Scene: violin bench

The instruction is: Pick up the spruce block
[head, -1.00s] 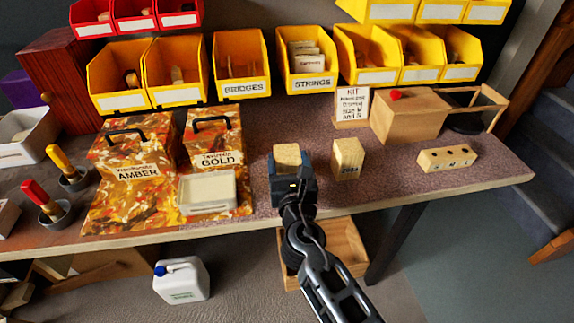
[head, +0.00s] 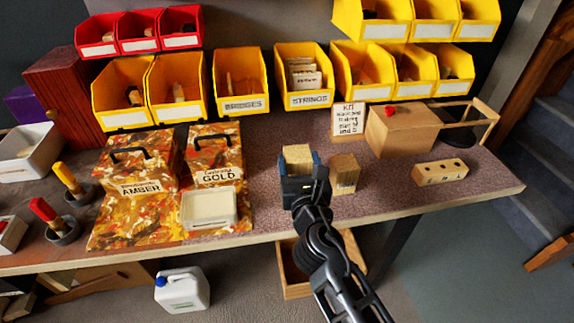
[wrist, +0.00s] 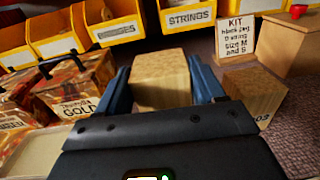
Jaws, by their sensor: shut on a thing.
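The light wooden block, which I take as the spruce block (head: 297,155), is between the blue fingers of my gripper (head: 298,168). In the wrist view the block (wrist: 160,78) sits between both fingers, and my gripper (wrist: 160,90) is shut on it. Its lower part is hidden by my gripper. A second wooden block (head: 345,174) with a printed mark stands just to the right; it also shows in the wrist view (wrist: 258,92). I cannot tell for sure whether the held block is clear of the bench.
The bench (head: 420,195) has a kit card (head: 347,119), a wooden box (head: 400,130) and a holed block (head: 440,172) at right. Amber and gold varnish cases (head: 135,195) and a white tray (head: 208,208) stand left. Yellow bins (head: 303,75) line the back. An open drawer (head: 290,270) is below.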

